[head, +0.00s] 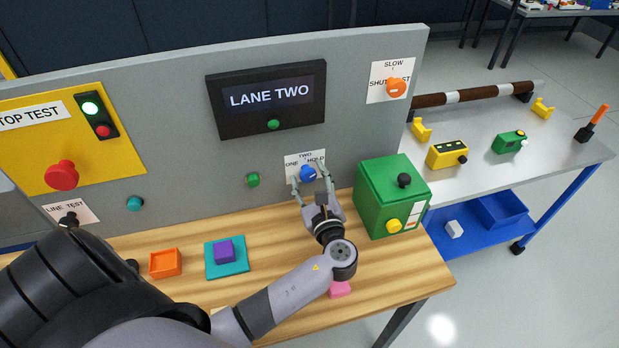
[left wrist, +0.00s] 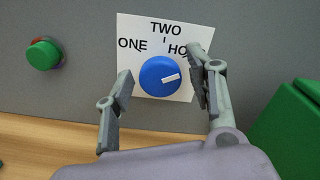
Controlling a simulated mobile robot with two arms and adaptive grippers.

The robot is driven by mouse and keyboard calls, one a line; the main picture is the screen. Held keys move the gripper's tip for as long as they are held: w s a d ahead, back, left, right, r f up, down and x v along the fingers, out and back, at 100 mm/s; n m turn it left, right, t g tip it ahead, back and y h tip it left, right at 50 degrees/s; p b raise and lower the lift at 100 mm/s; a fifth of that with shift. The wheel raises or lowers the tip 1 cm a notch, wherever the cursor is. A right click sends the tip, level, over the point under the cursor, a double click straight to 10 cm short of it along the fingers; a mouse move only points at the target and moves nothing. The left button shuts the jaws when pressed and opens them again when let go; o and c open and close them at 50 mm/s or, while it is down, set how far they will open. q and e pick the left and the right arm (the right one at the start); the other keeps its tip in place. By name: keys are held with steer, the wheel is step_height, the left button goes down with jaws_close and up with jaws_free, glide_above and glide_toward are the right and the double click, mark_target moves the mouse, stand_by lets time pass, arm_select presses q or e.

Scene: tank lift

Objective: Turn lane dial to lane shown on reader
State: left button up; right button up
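The reader (head: 265,97) on the grey panel shows LANE TWO. The blue lane dial (head: 308,173) sits below it on a white label marked ONE, TWO and HOLD. In the left wrist view the dial (left wrist: 155,84) has a white mark pointing right and slightly up, on the HOLD side rather than straight up at TWO. My left gripper (head: 314,183) is open, with one finger on each side of the dial. Gaps show between the fingers and the dial in the left wrist view. Part of the HOLD word is hidden by the right finger. My right gripper is not in view.
A green box (head: 380,190) with knobs stands close right of my left gripper. A green button (head: 253,180) is left of the dial. An orange tray (head: 165,263), a purple block (head: 224,250) on a teal pad and a pink block (head: 340,289) lie on the wooden bench.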

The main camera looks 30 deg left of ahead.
arm_select(q)
steer(key=c, duration=1)
steer(key=n+b, duration=0.2)
steer(key=n, duration=0.1)
steer(key=shift+f, duration=0.2)
steer(key=n+b, duration=0.2)
steer(key=n, duration=0.1)
steer(key=shift+f+b, duration=0.1)
steer(key=shift+b, duration=0.25)
steer(key=n+b, duration=0.3)
steer(key=n, duration=0.1)
steer(key=shift+n+b, duration=0.6)
steer(key=shift+n, duration=0.3)
steer(key=shift+r, duration=0.2)
